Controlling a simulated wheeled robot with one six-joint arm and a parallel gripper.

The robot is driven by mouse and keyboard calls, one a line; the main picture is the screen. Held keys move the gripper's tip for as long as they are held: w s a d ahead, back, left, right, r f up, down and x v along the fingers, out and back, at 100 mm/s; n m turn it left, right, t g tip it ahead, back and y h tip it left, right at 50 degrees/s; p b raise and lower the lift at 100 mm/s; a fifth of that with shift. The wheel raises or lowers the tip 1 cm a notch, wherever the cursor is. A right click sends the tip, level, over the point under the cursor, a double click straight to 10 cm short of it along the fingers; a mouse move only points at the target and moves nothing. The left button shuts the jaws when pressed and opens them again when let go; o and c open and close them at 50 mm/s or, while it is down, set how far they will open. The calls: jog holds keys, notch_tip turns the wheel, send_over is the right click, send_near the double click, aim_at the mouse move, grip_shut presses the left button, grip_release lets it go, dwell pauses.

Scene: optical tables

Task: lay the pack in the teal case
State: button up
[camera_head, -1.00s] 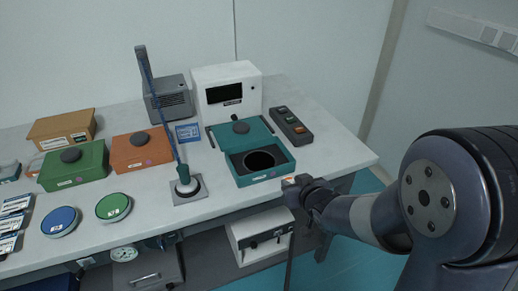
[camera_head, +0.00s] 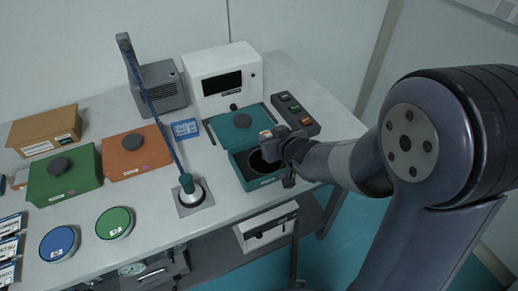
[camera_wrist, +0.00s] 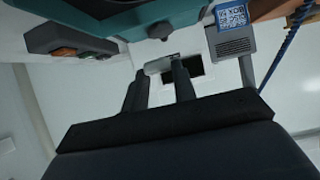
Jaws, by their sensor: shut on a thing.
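The teal case (camera_head: 241,172) stands open near the table's front edge, its lid (camera_head: 238,122) with a dark knob leaning back behind it. A dark round shape shows inside, partly hidden by my gripper. My gripper (camera_head: 272,143) is over the right part of the case. It is shut on a small pale pack (camera_head: 265,134) with an orange mark, mostly hidden by the jaws. In the wrist view the two fingers (camera_wrist: 160,80) hold a thin pale edge of the pack (camera_wrist: 158,64). The teal case (camera_wrist: 125,18) fills the top of that view.
A dark box with coloured buttons (camera_head: 294,113) lies right of the case. A white instrument (camera_head: 221,82) stands behind. Orange (camera_head: 137,154) and green (camera_head: 65,177) cases are farther left.

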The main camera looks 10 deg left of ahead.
aim_at(269, 166)
notch_tip(269, 166, down, 10)
jog(key=shift+r+b, duration=0.1)
jog(key=shift+b, duration=0.4)
jog(key=shift+f, duration=0.25)
jog(key=o, duration=0.9)
jog(key=shift+o, duration=0.2)
jog(key=shift+r, duration=0.15)
jog(key=shift+r, duration=0.15)
jog(key=v, duration=1.1)
jog(key=shift+s+d+r, duration=0.15)
jog(key=shift+s+d, duration=0.05)
jog(key=shift+s, duration=0.1)
